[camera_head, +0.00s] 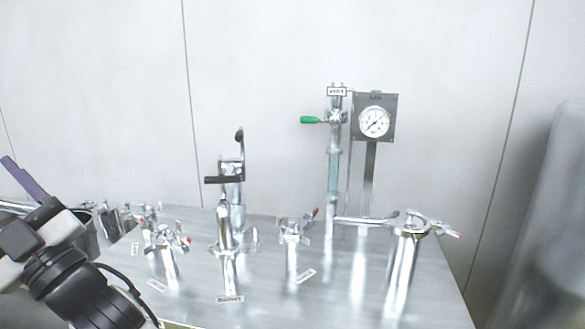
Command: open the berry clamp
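Several shiny metal posts with clamp-like heads stand on a steel table (200,307). Their small labels are too blurred to read surely, so I cannot tell which one is the berry clamp. Red-tipped clamp heads stand at left (167,240), centre (295,229) and right (408,225). Whether each is open or shut is unclear. My gripper (22,178) is at the left edge, tilted up, with a dark purple finger showing. It is apart from the centre and right posts.
A tall fitting with a green handle (312,119) stands at the back, beside a round gauge (374,122) on a grey plate. A metal fitting with black levers (232,170) rises behind the front centre post. A grey rounded body (560,210) fills the right edge.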

